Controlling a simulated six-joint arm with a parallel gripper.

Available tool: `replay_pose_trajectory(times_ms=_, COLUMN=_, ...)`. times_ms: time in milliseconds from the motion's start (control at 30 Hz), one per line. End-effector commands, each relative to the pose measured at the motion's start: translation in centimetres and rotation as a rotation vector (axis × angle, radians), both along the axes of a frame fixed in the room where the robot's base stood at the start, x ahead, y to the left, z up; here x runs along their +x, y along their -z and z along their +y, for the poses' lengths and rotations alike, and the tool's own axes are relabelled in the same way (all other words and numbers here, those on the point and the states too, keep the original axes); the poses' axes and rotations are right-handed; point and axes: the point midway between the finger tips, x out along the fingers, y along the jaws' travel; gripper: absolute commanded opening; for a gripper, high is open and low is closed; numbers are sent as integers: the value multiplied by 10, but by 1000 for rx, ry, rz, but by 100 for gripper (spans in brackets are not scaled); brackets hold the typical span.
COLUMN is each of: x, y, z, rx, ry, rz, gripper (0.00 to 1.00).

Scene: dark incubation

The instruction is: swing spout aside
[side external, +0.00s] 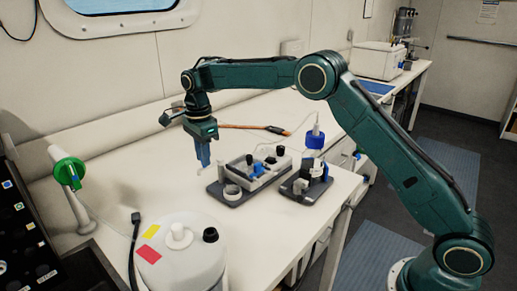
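My gripper (203,160) points down above the white bench, just left of a dark-based device (252,172) with a pale block and small blue and black parts. Its blue fingers overlap from this side, so the gap between them is hidden. A small white piece shows beside the fingertips; I cannot tell whether they touch it. A thin pale line curves left from near that cap. I cannot tell for sure which part is the spout.
A white jug (180,262) with a black cap stands at the front. A green-and-white piece (69,172) on a stand is at the left. An orange-and-black tool (258,128) lies behind the devices. Bare bench (130,185) lies left of my gripper.

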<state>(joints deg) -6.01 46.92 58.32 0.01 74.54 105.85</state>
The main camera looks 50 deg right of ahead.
Motion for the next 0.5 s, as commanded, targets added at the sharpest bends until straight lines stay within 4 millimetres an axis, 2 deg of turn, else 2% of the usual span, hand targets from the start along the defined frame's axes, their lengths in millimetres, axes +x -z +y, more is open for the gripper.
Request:
replay_pose_trajectory(times_ms=67, x=0, y=0, z=0, rx=0, ry=0, rz=0, gripper=35)
replay_pose_trajectory(times_ms=500, x=0, y=-4, z=0, rx=0, ry=-1, rz=1, gripper=35)
